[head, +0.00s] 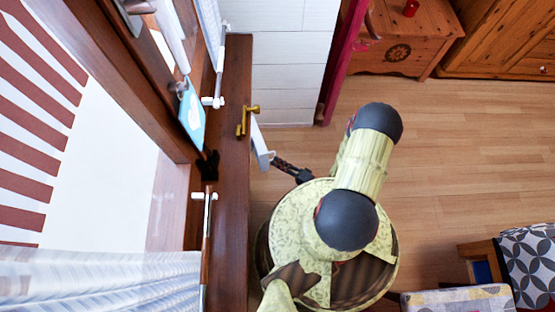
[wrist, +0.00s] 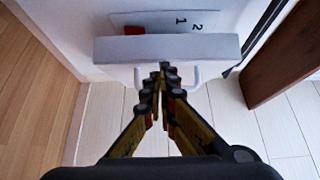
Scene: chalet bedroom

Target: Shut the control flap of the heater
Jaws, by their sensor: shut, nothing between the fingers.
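The heater (wrist: 100,20) is a white body in the wrist view, with a control panel (wrist: 190,20) marked 1 and 2 and a red switch (wrist: 134,29). Its control flap (wrist: 165,48) is a pale strip standing out in front of the panel, so it is open. Two white loops show just below the flap. My gripper (wrist: 163,68) is shut and empty, its tips at the flap's lower edge; I cannot tell whether they touch it. In the head view the flap (head: 264,159) shows beside the sill, with my gripper (head: 279,163) close to its right.
A wooden window sill (head: 230,75) with a brass fitting (head: 245,120) runs along the heater's left. A wooden chest (head: 400,50) stands at the back. A patterned chair (head: 528,265) stands at the lower right. The wooden floor (head: 450,150) on the right is clear.

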